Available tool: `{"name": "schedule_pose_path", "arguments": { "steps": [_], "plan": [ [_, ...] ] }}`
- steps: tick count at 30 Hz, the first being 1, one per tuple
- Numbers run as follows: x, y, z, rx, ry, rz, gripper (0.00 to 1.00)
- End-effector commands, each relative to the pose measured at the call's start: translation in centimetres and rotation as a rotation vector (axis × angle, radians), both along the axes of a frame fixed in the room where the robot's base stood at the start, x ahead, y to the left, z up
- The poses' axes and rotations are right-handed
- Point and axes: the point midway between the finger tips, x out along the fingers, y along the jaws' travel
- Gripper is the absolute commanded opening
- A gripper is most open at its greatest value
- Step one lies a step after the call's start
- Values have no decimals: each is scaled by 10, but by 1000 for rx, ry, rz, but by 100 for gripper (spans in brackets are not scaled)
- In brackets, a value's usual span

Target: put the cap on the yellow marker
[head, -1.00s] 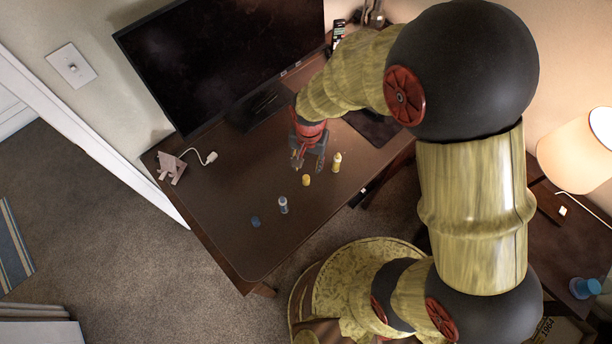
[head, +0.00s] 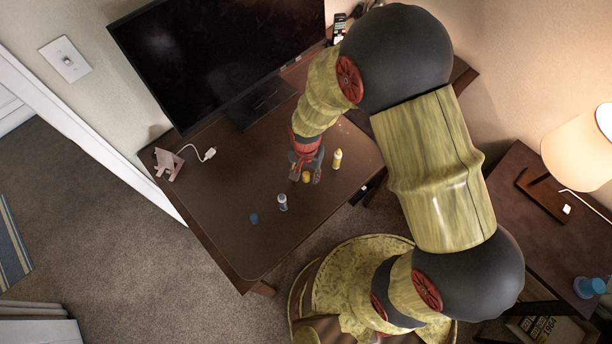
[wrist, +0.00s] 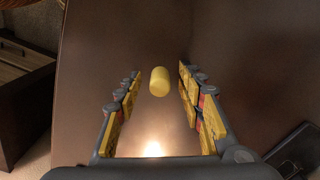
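The yellow cap (head: 306,177) stands on the desk, a small yellow cylinder. In the wrist view the cap (wrist: 159,81) shows between the tips of my two fingers, with a gap on each side. My gripper (head: 304,179) is open over the cap and does not visibly touch it; its height above the desk is hard to tell. The yellow marker (head: 337,159) stands upright on the desk to the right of my gripper, with a pale upper end. The marker does not show in the wrist view.
A pale marker with a blue part (head: 283,203) and a dark blue cap (head: 254,218) are on the desk (head: 245,255) to the lower left. A monitor (head: 215,60) stands at the back. A white cable (head: 200,157) lies at the left. The front of the desk is clear.

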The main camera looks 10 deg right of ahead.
Motion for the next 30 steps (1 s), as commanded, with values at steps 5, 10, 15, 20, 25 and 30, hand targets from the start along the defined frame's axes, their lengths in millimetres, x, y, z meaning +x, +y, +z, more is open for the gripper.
{"name": "schedule_pose_path", "arguments": {
  "steps": [5, 10, 15, 20, 25, 30],
  "plan": [
    [0, 0, 1, 0, -1, 0, 35],
    [0, 0, 1, 0, -1, 0, 25],
    [0, 0, 1, 0, -1, 0, 16],
    [0, 0, 1, 0, -1, 0, 8],
    [0, 0, 1, 0, -1, 0, 8],
    [1, 0, 6, 1, -2, 0, 8]
  ]
}}
